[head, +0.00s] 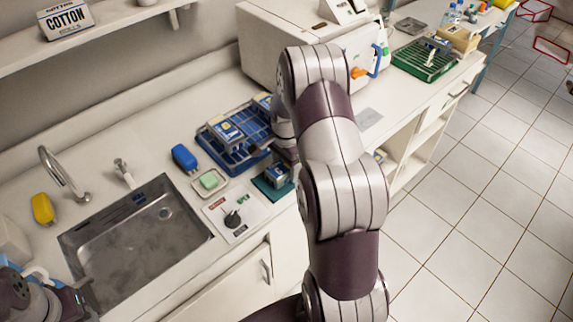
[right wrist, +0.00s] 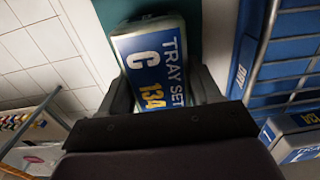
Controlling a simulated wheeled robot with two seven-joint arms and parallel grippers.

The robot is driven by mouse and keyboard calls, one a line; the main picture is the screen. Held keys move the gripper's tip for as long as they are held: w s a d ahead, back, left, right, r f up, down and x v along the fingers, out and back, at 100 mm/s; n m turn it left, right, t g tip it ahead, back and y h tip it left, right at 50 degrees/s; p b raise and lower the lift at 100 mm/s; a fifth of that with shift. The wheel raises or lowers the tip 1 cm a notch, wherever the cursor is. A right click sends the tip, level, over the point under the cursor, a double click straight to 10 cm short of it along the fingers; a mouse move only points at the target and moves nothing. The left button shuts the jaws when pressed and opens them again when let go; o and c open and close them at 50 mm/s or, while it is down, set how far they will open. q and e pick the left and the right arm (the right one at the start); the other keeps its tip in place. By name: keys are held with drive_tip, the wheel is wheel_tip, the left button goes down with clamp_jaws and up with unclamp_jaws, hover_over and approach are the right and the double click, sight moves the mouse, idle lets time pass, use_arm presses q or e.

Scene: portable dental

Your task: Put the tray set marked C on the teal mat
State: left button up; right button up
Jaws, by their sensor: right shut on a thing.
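The tray set marked C (right wrist: 155,65) is a blue and white pack, its label readable in the right wrist view. My right gripper (right wrist: 165,95) is shut on it, one finger along each side. In the head view the pack (head: 277,173) is over the teal mat (head: 266,190), beside the blue rack. The mat also shows next to the pack in the right wrist view (right wrist: 214,45). I cannot tell whether the pack touches the mat. My left gripper (head: 68,300) is only partly in view at the lower left corner; its jaws are unclear.
The blue wire rack (head: 236,158) holds other tray packs (head: 227,132) just left of the mat. A small tray with green soap (head: 209,181), a printed card (head: 236,212) and the sink (head: 135,245) lie farther left. The counter's front edge is close to the mat.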

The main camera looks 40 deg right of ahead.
drive_tip(key=o, duration=1.2)
drive_tip(key=shift+f, duration=0.15)
drive_tip(key=shift+r, duration=0.4)
wheel_tip(320, 180, up, 11)
drive_tip(key=b, duration=0.1)
drive_tip(key=s+a+n, duration=0.4)
drive_tip(key=a+n, duration=0.1)
drive_tip(key=a, duration=0.1)
drive_tip(key=s+a+f+n+t, duration=0.1)
drive_tip(key=s+a+n, duration=0.4)
drive_tip(key=a+n, duration=0.1)
drive_tip(key=s+a+f+n, duration=0.1)
drive_tip(key=s+a+n, duration=0.4)
drive_tip(key=a+n, duration=0.1)
drive_tip(key=shift+a, duration=0.25)
